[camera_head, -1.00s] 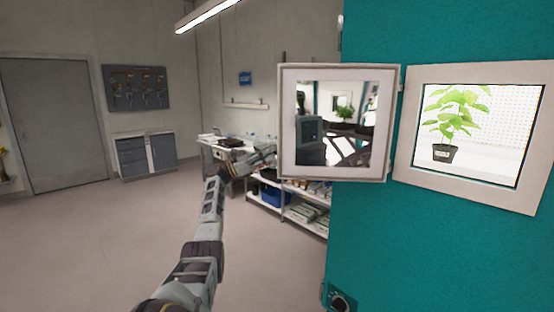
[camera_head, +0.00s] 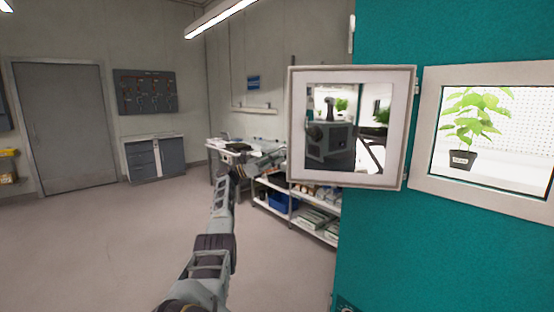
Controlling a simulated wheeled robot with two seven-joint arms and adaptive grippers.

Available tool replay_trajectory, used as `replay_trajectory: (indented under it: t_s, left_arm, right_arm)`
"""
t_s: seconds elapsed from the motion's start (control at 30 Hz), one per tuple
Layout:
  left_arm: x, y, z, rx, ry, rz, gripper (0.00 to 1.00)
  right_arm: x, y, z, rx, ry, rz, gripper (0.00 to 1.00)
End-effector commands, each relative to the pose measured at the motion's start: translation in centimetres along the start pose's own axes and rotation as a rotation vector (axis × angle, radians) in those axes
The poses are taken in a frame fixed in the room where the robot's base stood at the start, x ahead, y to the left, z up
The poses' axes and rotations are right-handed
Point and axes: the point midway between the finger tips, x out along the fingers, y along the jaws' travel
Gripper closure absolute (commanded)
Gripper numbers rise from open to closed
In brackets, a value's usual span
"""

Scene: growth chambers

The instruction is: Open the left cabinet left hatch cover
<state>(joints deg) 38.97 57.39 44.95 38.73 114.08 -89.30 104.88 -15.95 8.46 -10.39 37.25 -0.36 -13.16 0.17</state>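The hatch cover (camera_head: 350,128) is a white-framed panel with a reflective pane. It stands swung out to the left from the teal cabinet (camera_head: 440,255), on hinges at its right edge. The hatch opening to its right is uncovered and shows a potted plant (camera_head: 467,130) inside. My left arm reaches up from the bottom, and my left gripper (camera_head: 236,163) is left of the cover's free edge, apart from it in the picture. The gripper is small and dark against the bench behind, so its fingers cannot be made out. My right gripper is not in view.
A metal bench (camera_head: 248,155) with items stands behind my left gripper, with a loaded lower shelf (camera_head: 315,222). A grey drawer unit (camera_head: 155,157) and a grey door (camera_head: 62,125) are at the far wall. The floor at left is clear.

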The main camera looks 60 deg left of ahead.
Motion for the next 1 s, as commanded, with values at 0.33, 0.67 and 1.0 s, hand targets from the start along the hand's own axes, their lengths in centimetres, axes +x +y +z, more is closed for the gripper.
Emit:
replay_trajectory:
  t_s: [0.33, 0.67, 1.0]
  left_arm:
    - [-0.1, 0.0, 0.0, 0.001, -0.001, 0.0, 0.81]
    - [-2.2, 0.0, 0.1, 0.001, -0.001, 0.001, 0.81]
    - [-6.8, 0.1, 0.1, 0.0, -0.001, 0.002, 0.81]
  right_arm:
    - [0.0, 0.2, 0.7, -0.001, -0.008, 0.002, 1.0]
    - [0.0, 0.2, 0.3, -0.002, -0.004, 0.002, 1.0]
    - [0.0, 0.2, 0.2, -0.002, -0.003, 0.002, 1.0]
